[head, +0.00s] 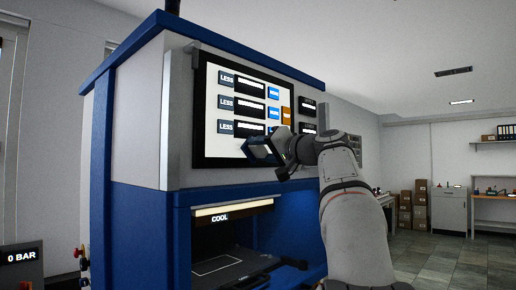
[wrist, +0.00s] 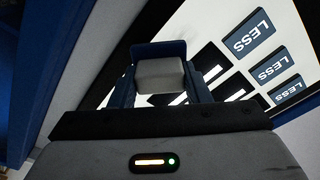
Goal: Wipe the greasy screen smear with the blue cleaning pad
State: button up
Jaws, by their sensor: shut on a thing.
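My gripper (head: 264,150) is at the lower part of the lit screen (head: 212,146) on the press front. In the wrist view my gripper (wrist: 161,88) is shut on the cleaning pad (wrist: 160,50), which has a pale grey block and a dark blue face at its far end. The pad's face points to the screen, which also shows in the wrist view (wrist: 208,58). I cannot tell whether the pad touches the glass.
The blue and grey press (head: 140,130) fills the left and middle. Its open bay, labelled COOL, holds a dark platen (head: 232,266) below the screen. A "0 BAR" unit (head: 22,262) stands at lower left. Shelves, boxes (head: 420,205) and open floor lie at the right.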

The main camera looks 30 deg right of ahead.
jog(key=w+d+p, duration=0.2)
jog(key=d+p, duration=0.2)
jog(key=d, duration=0.4)
jog(key=shift+w+r, duration=0.2)
jog(key=shift+w, duration=0.2)
jog(key=shift+d+f, duration=0.1)
jog(key=shift+c, duration=0.2)
jog(key=shift+s+a+f+b, duration=0.25)
jog(key=shift+a+b, duration=0.25)
jog(key=shift+b, duration=0.35)
jog(key=shift+s+a+b, duration=0.4)
jog(key=shift+a+b, duration=0.3)
jog(key=shift+a, duration=0.55)
jog(key=shift+s+a+b, duration=0.35)
jog(key=shift+a+b, duration=0.3)
jog(key=shift+a, duration=0.55)
jog(key=shift+s+a+b, duration=0.4)
jog(key=shift+a+b, duration=0.3)
jog(key=shift+a, duration=0.55)
jog(key=shift+s+a+r+b, duration=0.1)
jog(key=shift+s+a+b, duration=0.25)
jog(key=shift+a, duration=0.4)
jog(key=shift+s+a+f+b, duration=0.1)
jog(key=shift+s+a+b, duration=0.15)
jog(key=shift+a, duration=0.5)
jog(key=shift+s+a+r+b, duration=0.1)
jog(key=shift+s+a+b, duration=0.25)
jog(key=shift+a, duration=0.4)
jog(key=shift+w, duration=0.1)
